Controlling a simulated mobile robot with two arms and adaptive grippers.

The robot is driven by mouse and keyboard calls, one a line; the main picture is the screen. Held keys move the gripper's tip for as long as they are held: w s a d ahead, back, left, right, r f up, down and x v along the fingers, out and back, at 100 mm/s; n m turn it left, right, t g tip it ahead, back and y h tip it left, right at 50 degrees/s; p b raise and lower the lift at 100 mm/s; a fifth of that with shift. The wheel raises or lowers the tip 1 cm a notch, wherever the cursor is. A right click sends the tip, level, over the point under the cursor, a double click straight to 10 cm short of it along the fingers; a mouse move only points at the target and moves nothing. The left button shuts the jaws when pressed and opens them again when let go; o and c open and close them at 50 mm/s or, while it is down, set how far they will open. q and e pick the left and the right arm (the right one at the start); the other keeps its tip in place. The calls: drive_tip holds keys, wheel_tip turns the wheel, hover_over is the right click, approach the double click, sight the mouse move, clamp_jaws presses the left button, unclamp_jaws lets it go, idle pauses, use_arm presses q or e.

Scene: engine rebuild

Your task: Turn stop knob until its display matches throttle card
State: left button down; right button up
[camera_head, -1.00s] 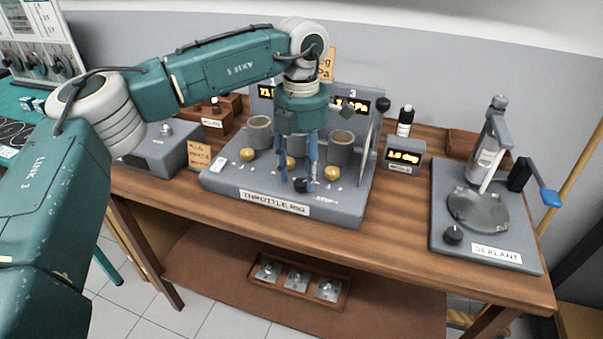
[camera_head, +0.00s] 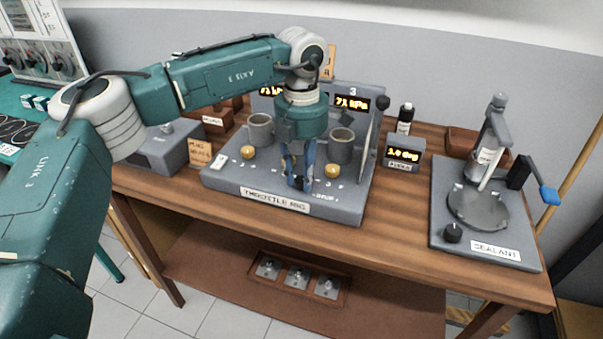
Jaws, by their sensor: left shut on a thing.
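The throttle rig (camera_head: 222,176) is a grey unit on the wooden bench. My left gripper (camera_head: 299,184) points down at its front right, beside the small stop label (camera_head: 326,196). Its blue fingers are closed around the dark stop knob, which they mostly hide. The small angle display (camera_head: 403,154) right of the rig shows yellow digits in degrees, too small to read surely. A brown handwritten card (camera_head: 200,153) stands at the rig's left; its writing is unclear. Another card (camera_head: 330,62) behind the rig is mostly hidden by my arm. I cannot tell which is the throttle card. My right gripper is out of view.
Grey cups (camera_head: 341,146) and brass knobs (camera_head: 333,171) sit close around the gripper. A pressure display (camera_head: 352,103) at the rig's back reads about 71 kPa. A black-capped bottle (camera_head: 404,119) and the sealant stand (camera_head: 440,225) are to the right. Bare bench lies in front.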

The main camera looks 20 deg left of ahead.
use_arm(q)
drive_tip(key=shift+m, duration=0.6)
drive_tip(key=m, duration=1)
drive_tip(key=shift+m, duration=0.3)
drive_tip(key=m, duration=0.6)
drive_tip(key=shift+r, duration=0.1)
drive_tip(key=m, duration=0.6)
drive_tip(key=shift+m, duration=0.3)
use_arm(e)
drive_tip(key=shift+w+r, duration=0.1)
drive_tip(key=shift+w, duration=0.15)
use_arm(q)
drive_tip(key=c, duration=1.4)
unclamp_jaws()
